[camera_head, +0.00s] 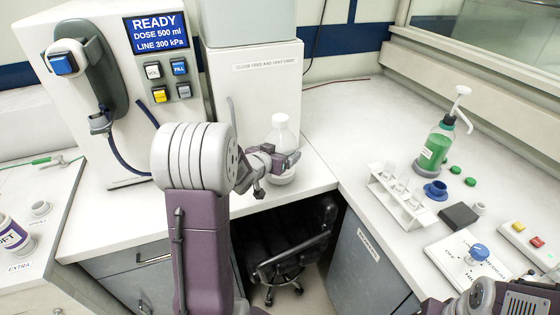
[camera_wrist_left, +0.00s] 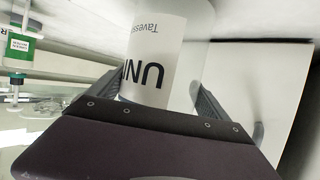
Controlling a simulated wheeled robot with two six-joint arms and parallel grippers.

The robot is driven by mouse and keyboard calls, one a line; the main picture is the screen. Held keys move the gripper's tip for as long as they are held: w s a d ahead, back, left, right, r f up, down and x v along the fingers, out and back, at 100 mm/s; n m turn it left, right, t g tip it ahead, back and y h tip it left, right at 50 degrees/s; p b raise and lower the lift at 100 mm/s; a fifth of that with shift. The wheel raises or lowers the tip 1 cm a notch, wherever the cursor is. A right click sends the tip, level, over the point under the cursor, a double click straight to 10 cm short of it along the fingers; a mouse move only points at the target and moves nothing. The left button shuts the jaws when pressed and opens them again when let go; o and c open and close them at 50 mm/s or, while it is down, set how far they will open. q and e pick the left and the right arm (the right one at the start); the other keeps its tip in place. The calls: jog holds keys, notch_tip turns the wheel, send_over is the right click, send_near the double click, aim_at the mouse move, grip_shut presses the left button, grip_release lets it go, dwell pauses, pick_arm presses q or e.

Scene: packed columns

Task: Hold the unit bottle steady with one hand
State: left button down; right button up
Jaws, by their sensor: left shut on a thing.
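The unit bottle (camera_head: 281,133), whitish with a pale cap, stands upright on the white counter near its front edge. My left gripper (camera_head: 284,160) is shut around the bottle's body, below the shoulder. In the left wrist view the bottle (camera_wrist_left: 195,45) sits between the two fingers (camera_wrist_left: 155,98), its white label reading "UNI", the rest of the word hidden. My own left arm covers part of the counter to the left of the bottle. Only a part of my right arm shows at the lower right corner of the head view; its gripper cannot be seen.
A dispenser (camera_head: 116,40) with a "READY" screen and a hanging handset stands left. A white cabinet (camera_head: 262,90) is behind the bottle. On the right counter are a green pump bottle (camera_head: 435,147), a tube rack (camera_head: 398,205) and a valve plate (camera_head: 456,262). A chair (camera_head: 300,250) is below.

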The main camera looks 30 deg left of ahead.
pick_arm(q)
jog(key=shift+f, duration=0.65)
grip_release()
pick_arm(e)
jog(key=shift+f, duration=0.55)
pick_arm(q)
jog(key=shift+r+p, duration=0.35)
jog(key=shift+s+r, duration=0.1)
jog(key=shift+s, duration=0.25)
jog(key=v, duration=1.1)
pick_arm(e)
jog(key=shift+r, duration=0.15)
pick_arm(q)
jog(key=shift+s, duration=0.1)
